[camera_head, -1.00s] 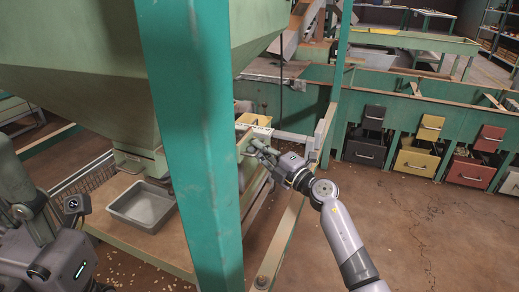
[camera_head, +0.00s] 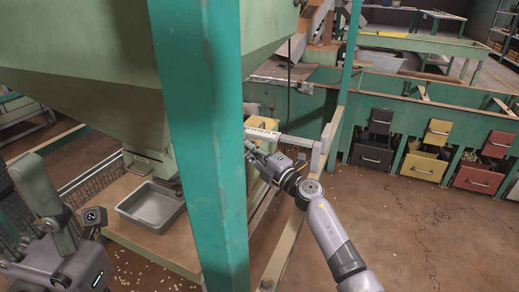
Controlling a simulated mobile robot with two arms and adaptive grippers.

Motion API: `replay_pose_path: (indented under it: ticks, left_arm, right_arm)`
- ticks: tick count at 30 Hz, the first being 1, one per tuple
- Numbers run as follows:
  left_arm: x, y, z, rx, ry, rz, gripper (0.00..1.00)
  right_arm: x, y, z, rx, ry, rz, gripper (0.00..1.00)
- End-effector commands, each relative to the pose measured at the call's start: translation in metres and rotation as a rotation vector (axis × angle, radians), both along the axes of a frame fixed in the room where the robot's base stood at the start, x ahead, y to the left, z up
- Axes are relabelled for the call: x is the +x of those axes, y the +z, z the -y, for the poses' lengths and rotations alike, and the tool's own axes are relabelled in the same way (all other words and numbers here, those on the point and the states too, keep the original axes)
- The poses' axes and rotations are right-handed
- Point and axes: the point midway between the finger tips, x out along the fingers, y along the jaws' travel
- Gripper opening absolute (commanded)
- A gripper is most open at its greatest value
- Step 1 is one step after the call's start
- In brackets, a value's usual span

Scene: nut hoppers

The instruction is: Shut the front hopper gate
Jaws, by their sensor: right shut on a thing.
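The big green hopper (camera_head: 85,95) fills the upper left, with a spout and small handle (camera_head: 142,166) above a grey metal tray (camera_head: 152,205). My right gripper (camera_head: 250,148) is just right of the teal post, beside a pale lettered bar (camera_head: 266,134) and a yellowish part (camera_head: 262,123). It is shut on a small part that looks like the front hopper gate's handle; the post and the fingers hide most of it. My left arm is at the lower left, away from the hopper; its fingers do not show clearly.
The teal post (camera_head: 200,150) stands upright between my arms. Black (camera_head: 371,155), yellow (camera_head: 423,168) and red (camera_head: 478,178) drawers line the green bench at right. The floor at lower right is clear. Nuts lie scattered at lower left.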

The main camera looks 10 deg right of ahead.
Motion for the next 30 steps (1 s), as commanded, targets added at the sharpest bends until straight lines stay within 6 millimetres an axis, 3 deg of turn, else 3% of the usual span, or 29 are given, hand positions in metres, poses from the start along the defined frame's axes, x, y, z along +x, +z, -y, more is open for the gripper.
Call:
replay_pose_path:
  ticks: [7, 8, 12, 23, 30]
  left_arm:
    - [0.0, 0.0, 0.0, 0.0, 0.0, 0.001, 0.4]
    - [-0.001, 0.0, 0.0, 0.0, -0.001, 0.001, 0.4]
    - [-0.001, 0.0, 0.0, 0.001, -0.001, 0.001, 0.4]
    - [0.0, 0.001, 0.0, -0.002, 0.0, 0.001, 0.4]
    - [0.0, 0.001, 0.0, -0.002, 0.0, 0.002, 0.4]
  right_arm:
    - [0.001, 0.001, -0.002, -0.001, -0.002, 0.004, 0.0]
    - [0.001, 0.001, -0.002, -0.001, -0.002, 0.004, 0.09]
    - [0.001, 0.002, -0.002, 0.0, -0.001, 0.004, 0.17]
    - [-0.001, 0.001, -0.001, 0.0, -0.001, 0.004, 0.17]
    - [-0.026, -0.005, 0.017, -0.004, -0.002, 0.003, 0.17]
